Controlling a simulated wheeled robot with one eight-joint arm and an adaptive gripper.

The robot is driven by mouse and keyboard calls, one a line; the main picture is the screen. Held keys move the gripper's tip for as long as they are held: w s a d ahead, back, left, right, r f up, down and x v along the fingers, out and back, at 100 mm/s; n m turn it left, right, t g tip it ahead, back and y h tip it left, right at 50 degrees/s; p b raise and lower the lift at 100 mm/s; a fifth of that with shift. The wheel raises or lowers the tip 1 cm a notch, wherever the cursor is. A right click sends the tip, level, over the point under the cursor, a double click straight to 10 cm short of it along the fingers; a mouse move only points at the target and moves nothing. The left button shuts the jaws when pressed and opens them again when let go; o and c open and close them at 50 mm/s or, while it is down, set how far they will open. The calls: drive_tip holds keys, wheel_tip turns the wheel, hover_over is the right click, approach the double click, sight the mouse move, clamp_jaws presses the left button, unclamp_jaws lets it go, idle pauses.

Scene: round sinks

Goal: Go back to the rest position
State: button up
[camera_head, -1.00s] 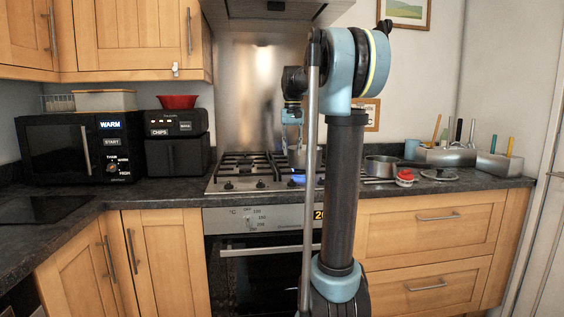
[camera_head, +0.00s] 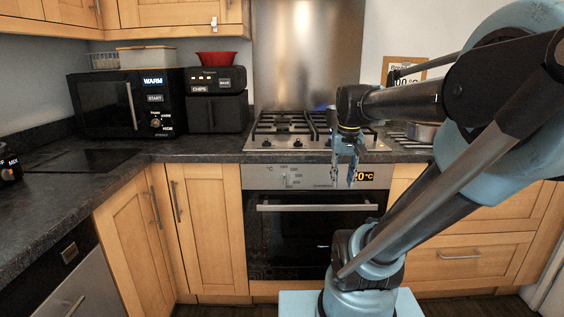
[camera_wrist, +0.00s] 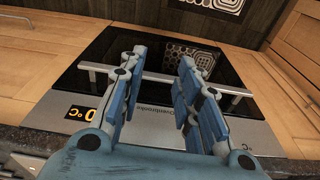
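My gripper (camera_head: 344,168) hangs pointing down in front of the oven's control panel in the head view. In the wrist view my gripper (camera_wrist: 158,85) shows two blue fingers spread apart with nothing between them. The oven (camera_head: 313,240) is below and behind it, with its door shut. My arm reaches in from the right side of the head view and hides part of the hob and the right counter.
The gas hob (camera_head: 282,143) and dark counter edge are close behind my gripper. A pot (camera_head: 422,132) is partly hidden behind my arm. The floor before the oven is clear.

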drive_tip(key=s+f, duration=1)
drive_tip(key=f, duration=0.3)
drive_tip(key=shift+f+n+t, duration=0.25)
drive_tip(key=shift+n+t, duration=0.05)
drive_tip(key=shift+w, duration=0.1)
drive_tip(key=shift+w+f, duration=0.2)
drive_tip(key=shift+w, duration=0.25)
